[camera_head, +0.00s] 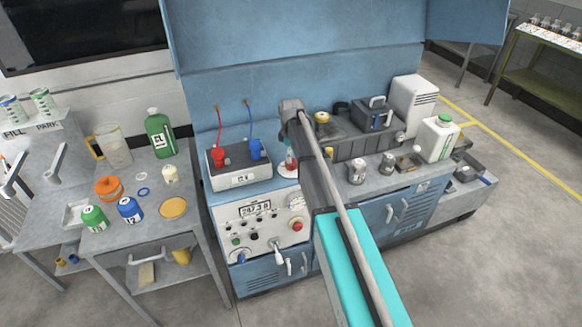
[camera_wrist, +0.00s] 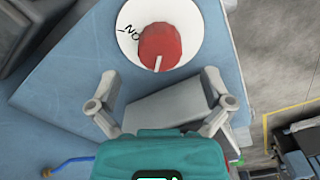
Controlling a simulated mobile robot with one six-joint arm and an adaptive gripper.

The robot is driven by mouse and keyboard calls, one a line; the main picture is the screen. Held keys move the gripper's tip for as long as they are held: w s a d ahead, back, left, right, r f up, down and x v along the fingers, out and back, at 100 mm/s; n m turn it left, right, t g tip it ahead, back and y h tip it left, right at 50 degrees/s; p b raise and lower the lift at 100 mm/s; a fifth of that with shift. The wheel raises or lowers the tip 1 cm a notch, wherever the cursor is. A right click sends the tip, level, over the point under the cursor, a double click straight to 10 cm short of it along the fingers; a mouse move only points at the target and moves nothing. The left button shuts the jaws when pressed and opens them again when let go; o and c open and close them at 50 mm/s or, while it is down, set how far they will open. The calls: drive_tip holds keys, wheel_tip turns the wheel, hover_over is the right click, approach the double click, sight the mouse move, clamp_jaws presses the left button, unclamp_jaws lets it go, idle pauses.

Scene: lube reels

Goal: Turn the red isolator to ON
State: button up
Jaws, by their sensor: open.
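The red isolator knob (camera_wrist: 160,46) sits on a round white plate (camera_wrist: 201,20) in the wrist view. A white pointer line on the knob points towards the bottom of that picture. Black lettering that looks like ON, turned over, is on the plate at the knob's upper left. My gripper (camera_wrist: 160,82) is open, its two fingers spread wide just below the plate in the picture, with nothing between them. Whether it touches anything I cannot tell. In the head view the red knob (camera_head: 291,157) shows on the blue bench top, just left of my arm, which partly hides that area.
A grey box with red and blue connectors (camera_head: 238,169) stands left of the isolator. Below is a control panel (camera_head: 262,222) with a round red button. A dark tray (camera_head: 363,145) and several small containers lie right of my arm. A bottle-laden table (camera_head: 150,210) stands left.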

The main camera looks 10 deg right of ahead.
drive_tip(key=shift+f+b, duration=1.65)
drive_tip(key=shift+f, duration=0.3)
drive_tip(key=c, duration=1.1)
drive_tip(key=shift+c, duration=0.2)
